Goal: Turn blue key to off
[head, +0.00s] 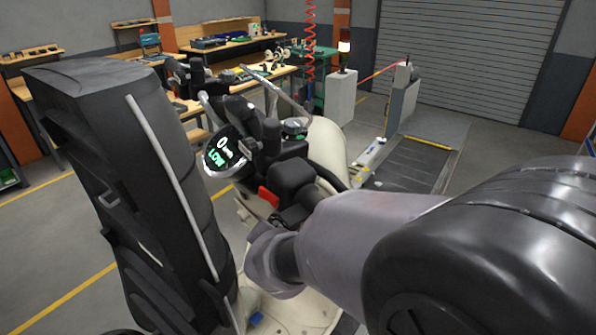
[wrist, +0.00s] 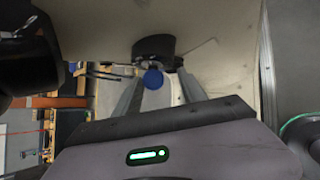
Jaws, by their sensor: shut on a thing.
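The blue key (wrist: 152,79) shows in the wrist view as a small round blue head in front of a dark round fitting (wrist: 154,46) on a cream panel. My gripper (wrist: 160,73) has its two grey fingers on either side of the key, with the tips at the fitting. It is shut on the key. How far the key is turned cannot be read. In the head view the key and the fingertips are hidden behind my arm and the dark handlebar parts.
A cream scooter-like vehicle (head: 327,145) has a round display (head: 224,152) reading "0" and "LOW". A tall black seat-like part (head: 140,170) stands left. Open floor lies at left.

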